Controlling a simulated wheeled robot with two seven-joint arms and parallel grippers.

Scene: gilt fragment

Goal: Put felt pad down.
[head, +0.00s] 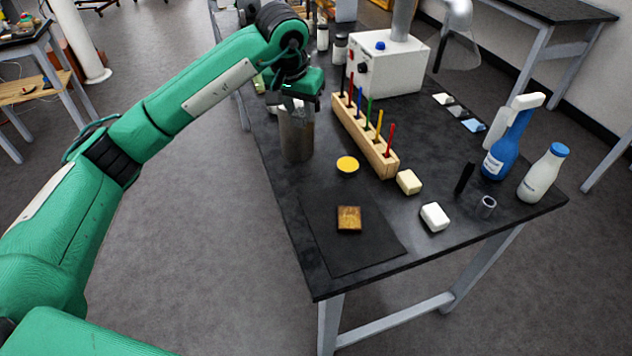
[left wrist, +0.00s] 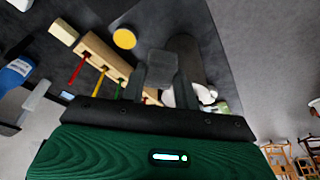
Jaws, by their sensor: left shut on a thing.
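My left gripper (head: 290,98) is over the far left part of the dark table, at the mouth of a metallic cylinder-shaped container (head: 297,138). In the left wrist view the two fingers of my left gripper (left wrist: 160,78) are shut on a small dark grey piece, which looks like the felt pad (left wrist: 164,65). The container (left wrist: 187,55) shows behind and beside it there. I cannot tell whether the pad is inside the container's mouth or above it. In the head view the pad is hidden by the hand. My right gripper is not in view.
A gilt square (head: 349,219) lies on a black mat (head: 375,250) at the table's near edge. A yellow disc (head: 347,164) and a wooden block with coloured sticks (head: 365,140) stand right of the container. Blocks, bottles (head: 507,145) and a white box (head: 390,65) fill the right and back.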

